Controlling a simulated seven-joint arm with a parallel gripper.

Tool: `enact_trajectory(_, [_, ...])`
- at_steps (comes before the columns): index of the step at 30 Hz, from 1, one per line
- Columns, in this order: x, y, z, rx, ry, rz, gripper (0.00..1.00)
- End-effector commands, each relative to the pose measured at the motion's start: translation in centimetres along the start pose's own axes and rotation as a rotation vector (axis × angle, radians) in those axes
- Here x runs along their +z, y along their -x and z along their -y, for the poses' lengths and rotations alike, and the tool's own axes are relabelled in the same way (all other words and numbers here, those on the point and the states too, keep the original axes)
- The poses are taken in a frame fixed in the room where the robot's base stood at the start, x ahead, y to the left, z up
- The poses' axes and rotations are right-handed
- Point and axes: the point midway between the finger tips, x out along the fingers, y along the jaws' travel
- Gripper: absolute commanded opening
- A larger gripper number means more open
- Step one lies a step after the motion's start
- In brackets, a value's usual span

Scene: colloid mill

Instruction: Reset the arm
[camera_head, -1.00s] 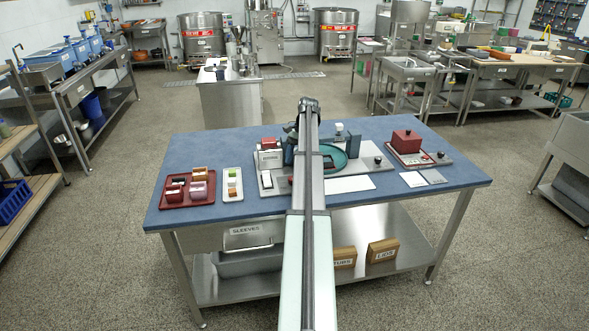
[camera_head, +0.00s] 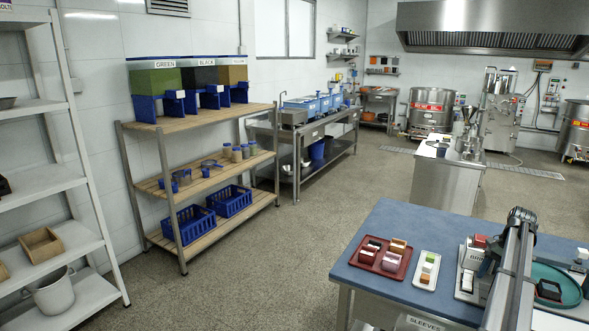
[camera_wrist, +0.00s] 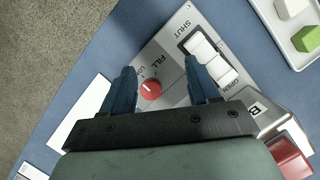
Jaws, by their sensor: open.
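My gripper (camera_wrist: 156,72) is open and empty in the wrist view. Its two dark blue fingers are spread over a white-grey panel (camera_wrist: 172,50) marked FILL, SHUT and OPEN. A red knob (camera_wrist: 151,89) lies between and below the fingers. I cannot tell how high above it they are. A white switch or lever block (camera_wrist: 208,55) is by the right finger. In the head view my arm (camera_head: 512,265) reaches over the blue table (camera_head: 385,222) at the lower right, and its end partly hides the panel.
On the table are a red tray (camera_head: 365,265) with several small blocks, a white tray (camera_head: 421,282) with small blocks and a teal round dish (camera_head: 573,293). Shelves with blue crates (camera_head: 188,228) stand at left. The floor between shelves and table is clear.

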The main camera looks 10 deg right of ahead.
Motion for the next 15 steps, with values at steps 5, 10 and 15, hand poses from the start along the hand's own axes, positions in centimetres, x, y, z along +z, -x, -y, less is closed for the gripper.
enact_trajectory(5, [8.8,-5.9,1.9,0.087,0.225,-0.088,0.60])
enact_trajectory(10, [14.9,-9.9,2.6,0.166,0.425,-0.162,0.60])
enact_trajectory(15, [19.6,-14.1,3.0,0.239,0.600,-0.205,0.60])
